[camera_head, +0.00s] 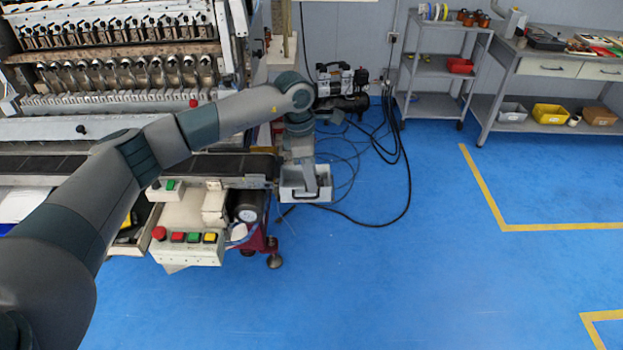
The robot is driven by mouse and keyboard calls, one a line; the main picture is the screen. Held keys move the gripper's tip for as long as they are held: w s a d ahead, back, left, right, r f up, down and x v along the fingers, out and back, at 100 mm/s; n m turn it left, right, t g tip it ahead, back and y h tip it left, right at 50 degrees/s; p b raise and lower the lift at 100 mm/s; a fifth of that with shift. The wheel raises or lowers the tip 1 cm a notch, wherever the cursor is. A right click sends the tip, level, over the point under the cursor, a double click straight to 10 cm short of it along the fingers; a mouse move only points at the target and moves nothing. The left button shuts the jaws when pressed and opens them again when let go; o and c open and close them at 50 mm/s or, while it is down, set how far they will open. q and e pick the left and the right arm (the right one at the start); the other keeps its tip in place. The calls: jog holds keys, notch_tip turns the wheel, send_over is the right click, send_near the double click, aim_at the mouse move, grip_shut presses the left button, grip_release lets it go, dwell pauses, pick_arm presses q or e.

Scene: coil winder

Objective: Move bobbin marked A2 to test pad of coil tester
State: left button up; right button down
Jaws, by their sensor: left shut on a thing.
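My left arm reaches in from the left, and my left gripper (313,188) points down at the small white tray (305,195) at the conveyor's end. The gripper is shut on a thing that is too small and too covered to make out. I cannot make out a bobbin marked A2 or read any marking. I cannot pick out the coil tester or its test pad for certain. My right gripper is not in view.
The coil winder (120,30) stands at the left, with a button box (190,245) below the conveyor (235,164). A compressor (342,88) and loose cables lie behind. A trolley (430,65) and workbench (556,55) stand at the back right.

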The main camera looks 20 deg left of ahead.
pick_arm(q)
jog(key=shift+s+f+m, duration=0.4)
jog(key=shift+s, duration=0.05)
jog(key=s+f+m+g+y+b, duration=0.1)
jog(key=s+f+m, duration=0.4)
jog(key=s+m, duration=0.5)
jog(key=s+f+m+g+b, duration=0.1)
jog(key=s+f+m, duration=0.5)
jog(key=s+m, duration=0.4)
jog(key=s, duration=0.5)
jog(key=shift+s+m+y, duration=0.15)
jog(key=shift+m+y, duration=0.25)
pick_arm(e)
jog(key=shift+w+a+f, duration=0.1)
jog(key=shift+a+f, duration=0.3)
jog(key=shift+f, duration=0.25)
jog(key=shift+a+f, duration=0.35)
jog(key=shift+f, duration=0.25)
pick_arm(q)
jog(key=shift+d, duration=0.1)
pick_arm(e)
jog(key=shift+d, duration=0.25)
